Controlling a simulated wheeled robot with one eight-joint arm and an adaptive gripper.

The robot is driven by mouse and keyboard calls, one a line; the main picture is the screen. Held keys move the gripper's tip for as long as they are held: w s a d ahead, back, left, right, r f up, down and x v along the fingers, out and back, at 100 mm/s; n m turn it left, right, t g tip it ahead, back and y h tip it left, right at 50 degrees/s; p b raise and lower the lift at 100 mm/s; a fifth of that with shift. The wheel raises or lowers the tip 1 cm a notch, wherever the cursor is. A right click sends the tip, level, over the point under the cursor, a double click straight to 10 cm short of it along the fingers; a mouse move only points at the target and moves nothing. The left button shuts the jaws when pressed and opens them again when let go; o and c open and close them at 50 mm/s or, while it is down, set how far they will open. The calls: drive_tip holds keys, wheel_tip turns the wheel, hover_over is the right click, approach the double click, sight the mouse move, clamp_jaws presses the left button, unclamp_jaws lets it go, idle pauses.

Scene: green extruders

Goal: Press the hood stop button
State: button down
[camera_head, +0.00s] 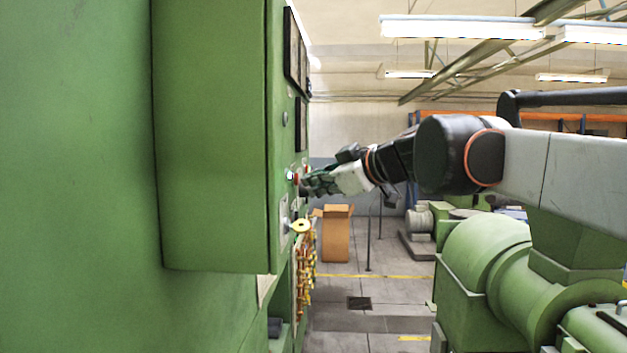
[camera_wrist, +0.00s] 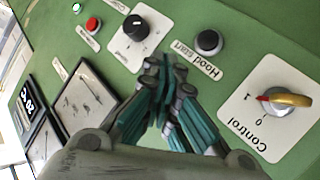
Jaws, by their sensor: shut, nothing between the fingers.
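A green control panel (camera_wrist: 235,80) fills the wrist view and is seen almost edge-on in the camera_head view. A small red button (camera_wrist: 92,24) with an unreadable label sits at its upper left in the wrist view. A black button (camera_wrist: 208,42) beside the label "Hood start" is at upper right. No label reading hood stop can be made out. My gripper (camera_wrist: 165,68) is shut and empty, its tips between the speed knob and the black button in the image. In the camera_head view my gripper (camera_head: 304,186) is close to the panel face, near a red button (camera_head: 291,176); contact cannot be told.
A black knob (camera_wrist: 135,27) on a white plate and a yellow-handled "Control" switch (camera_wrist: 280,100) stick out from the panel. Square gauges (camera_wrist: 88,95) are at left. A cardboard box (camera_head: 336,235) stands on the floor behind. Green machinery (camera_head: 500,260) is at right.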

drive_tip(key=shift+a, duration=0.4)
idle(0.7)
drive_tip(key=shift+d, duration=0.8)
drive_tip(key=shift+s+d, duration=0.1)
drive_tip(key=shift+d, duration=2.4)
